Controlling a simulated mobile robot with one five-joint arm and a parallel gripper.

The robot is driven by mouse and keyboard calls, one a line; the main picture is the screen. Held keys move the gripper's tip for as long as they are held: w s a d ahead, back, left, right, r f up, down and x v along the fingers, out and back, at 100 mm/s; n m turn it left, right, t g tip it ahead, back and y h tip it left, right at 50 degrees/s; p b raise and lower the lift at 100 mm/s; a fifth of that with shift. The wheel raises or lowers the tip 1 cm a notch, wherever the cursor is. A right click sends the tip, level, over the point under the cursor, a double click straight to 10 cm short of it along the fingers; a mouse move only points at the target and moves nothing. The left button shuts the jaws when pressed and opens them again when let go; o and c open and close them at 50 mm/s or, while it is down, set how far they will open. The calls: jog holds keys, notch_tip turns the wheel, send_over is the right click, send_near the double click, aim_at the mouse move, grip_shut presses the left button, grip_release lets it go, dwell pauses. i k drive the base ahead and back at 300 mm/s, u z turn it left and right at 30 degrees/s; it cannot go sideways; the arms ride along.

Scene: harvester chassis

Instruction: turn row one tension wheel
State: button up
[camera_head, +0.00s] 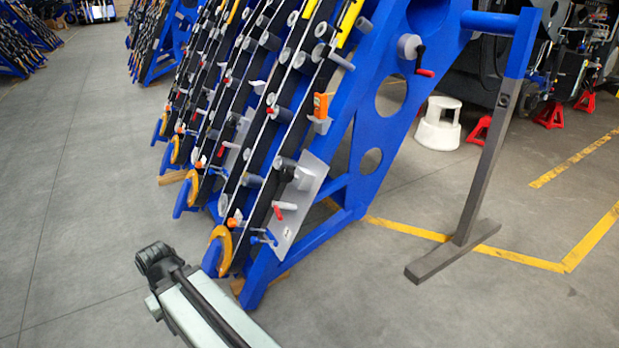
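A grey round wheel (409,46) with a short dark crank and a red handle (425,72) sits on the outer side of the blue frame, upper centre. A smaller red-handled crank (284,206) sits low on the nearest row, by a grey plate. I cannot tell which of these is the row one tension wheel. My pale arm, with a dark end (160,262), reaches in from the bottom, left of the frame's foot and apart from both. No fingers can be made out on the dark end, and no thing is seen held.
The slanted blue frame (372,100) carries several rows with yellow hooks (221,245) at their low ends. A grey T-footed stand (455,250) and a white step stool (438,124) are to the right. Open grey floor (75,200) lies to the left.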

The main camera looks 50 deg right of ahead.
aim_at(286, 175)
jog(key=u, duration=0.15)
jog(key=i, duration=0.95)
jog(key=z, duration=0.05)
